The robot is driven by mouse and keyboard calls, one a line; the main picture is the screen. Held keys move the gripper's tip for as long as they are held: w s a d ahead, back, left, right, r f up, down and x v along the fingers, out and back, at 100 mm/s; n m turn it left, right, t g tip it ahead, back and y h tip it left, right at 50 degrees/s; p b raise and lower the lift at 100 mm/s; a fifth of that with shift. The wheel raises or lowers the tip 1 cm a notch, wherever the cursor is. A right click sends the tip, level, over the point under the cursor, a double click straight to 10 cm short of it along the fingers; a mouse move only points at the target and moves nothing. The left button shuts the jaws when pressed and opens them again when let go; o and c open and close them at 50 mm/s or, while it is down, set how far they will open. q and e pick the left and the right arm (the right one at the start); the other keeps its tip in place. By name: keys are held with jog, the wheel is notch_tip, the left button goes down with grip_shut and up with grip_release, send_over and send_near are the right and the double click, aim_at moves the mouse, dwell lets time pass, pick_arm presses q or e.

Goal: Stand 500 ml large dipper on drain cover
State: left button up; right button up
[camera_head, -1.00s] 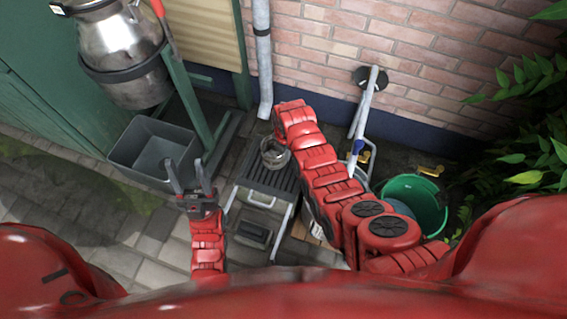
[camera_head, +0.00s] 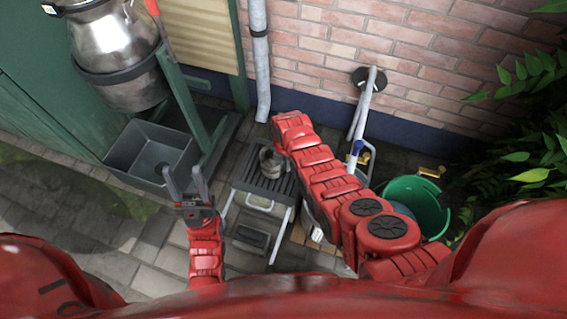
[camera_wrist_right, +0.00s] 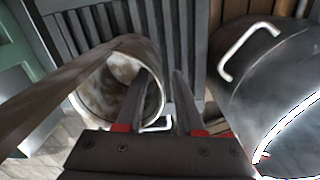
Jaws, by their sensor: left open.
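The dipper (camera_wrist_right: 118,85), a worn metal cup with a long flat handle (camera_wrist_right: 60,88) running left, shows in the right wrist view. In the head view a grey cup shape (camera_head: 272,163), likely the dipper, is over a dark slatted stand. My right gripper (camera_wrist_right: 165,80) has a gap between its fingers. Its left finger overlaps the cup's mouth and its right finger is outside the rim; contact is unclear. In the head view my right arm hides most of this gripper. My left gripper (camera_head: 186,172) is open and empty. A dark rectangle (camera_head: 252,239) on the paving may be the drain cover.
The slatted stand (camera_head: 249,184) has pale legs. A grey tub (camera_head: 151,160) is left, below a metal churn (camera_head: 118,55). A green bucket (camera_head: 418,206) is right, near foliage. A large metal vessel (camera_wrist_right: 265,75) is close right of my right gripper. Paving at left is clear.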

jog(key=shift+r, duration=0.1)
notch_tip(320, 180, up, 12)
jog(key=p, duration=0.4)
jog(key=shift+s+d, duration=0.1)
dwell(0.5)
